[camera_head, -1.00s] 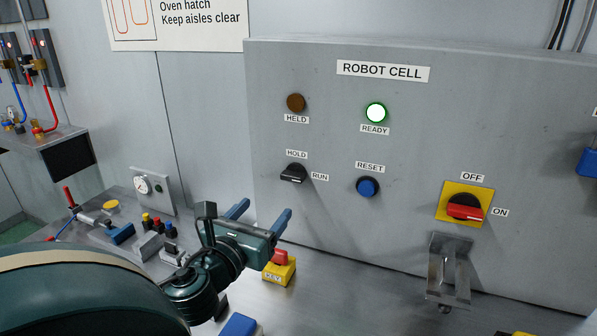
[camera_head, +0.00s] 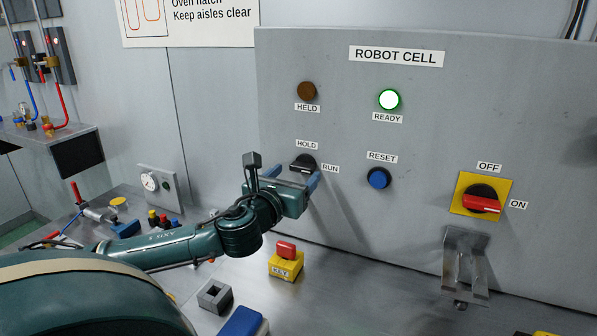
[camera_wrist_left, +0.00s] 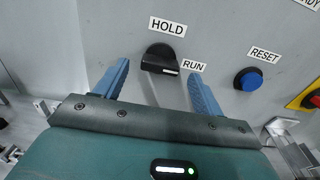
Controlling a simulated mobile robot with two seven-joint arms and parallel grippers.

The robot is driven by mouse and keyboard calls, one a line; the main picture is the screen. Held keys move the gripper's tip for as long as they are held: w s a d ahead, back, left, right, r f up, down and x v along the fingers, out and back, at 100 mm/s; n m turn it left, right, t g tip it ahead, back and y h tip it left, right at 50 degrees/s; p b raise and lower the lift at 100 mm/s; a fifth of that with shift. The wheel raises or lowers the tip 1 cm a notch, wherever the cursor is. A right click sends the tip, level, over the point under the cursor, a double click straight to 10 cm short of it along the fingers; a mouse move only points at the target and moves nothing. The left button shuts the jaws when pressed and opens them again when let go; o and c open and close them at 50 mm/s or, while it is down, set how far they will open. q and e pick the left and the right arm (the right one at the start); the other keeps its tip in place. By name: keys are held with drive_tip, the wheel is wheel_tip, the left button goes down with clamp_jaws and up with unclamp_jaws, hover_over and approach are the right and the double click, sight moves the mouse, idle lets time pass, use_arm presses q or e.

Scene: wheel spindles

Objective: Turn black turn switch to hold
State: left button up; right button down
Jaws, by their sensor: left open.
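The black turn switch (camera_head: 303,163) is on the grey ROBOT CELL panel, below the HOLD label and left of the RUN label. In the left wrist view the switch (camera_wrist_left: 160,59) shows its white pointer line toward RUN. My left gripper (camera_head: 292,176) is open in front of the panel, just below the switch. In the wrist view its two blue fingers (camera_wrist_left: 159,80) stand apart on either side of and below the switch, with nothing between them. It looks apart from the knob. My right gripper is not in view.
On the panel are a blue RESET button (camera_head: 378,178), a lit READY lamp (camera_head: 388,99), an unlit HELD lamp (camera_head: 306,91) and a red OFF/ON switch (camera_head: 481,202).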

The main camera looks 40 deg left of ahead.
sight(303, 167)
use_arm(q)
drive_tip(key=shift+x, duration=0.85)
drive_tip(key=shift+w+a, duration=0.1)
drive_tip(key=shift+w, duration=0.4)
drive_tip(key=c, duration=1)
